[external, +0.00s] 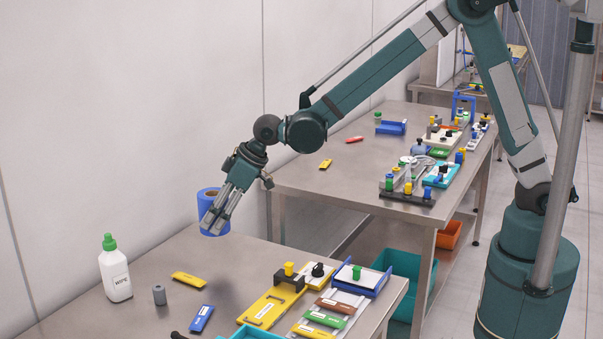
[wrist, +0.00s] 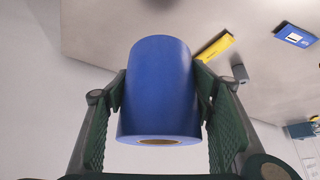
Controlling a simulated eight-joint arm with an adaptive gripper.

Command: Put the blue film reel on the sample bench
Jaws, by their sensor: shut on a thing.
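The blue film reel (external: 209,193) is a plain blue cylinder with a brown core, which shows at its end in the wrist view (wrist: 158,85). My gripper (external: 214,224) is shut on it, with one finger pad on each side. In the external view the reel shows at the back edge of the near steel bench (external: 150,255), partly hidden behind my fingers. I cannot tell whether it touches the bench. A second steel bench (external: 300,180) stands behind to the right. No label in view shows which one is the sample bench.
A white wipe bottle (external: 116,272), grey cylinder (external: 159,294), yellow block (external: 188,280) and blue block (external: 201,318) stand on the near bench. Yellow and blue trays (external: 361,278) crowd its right side. The far bench holds several fixtures at right; its left part is mostly clear.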

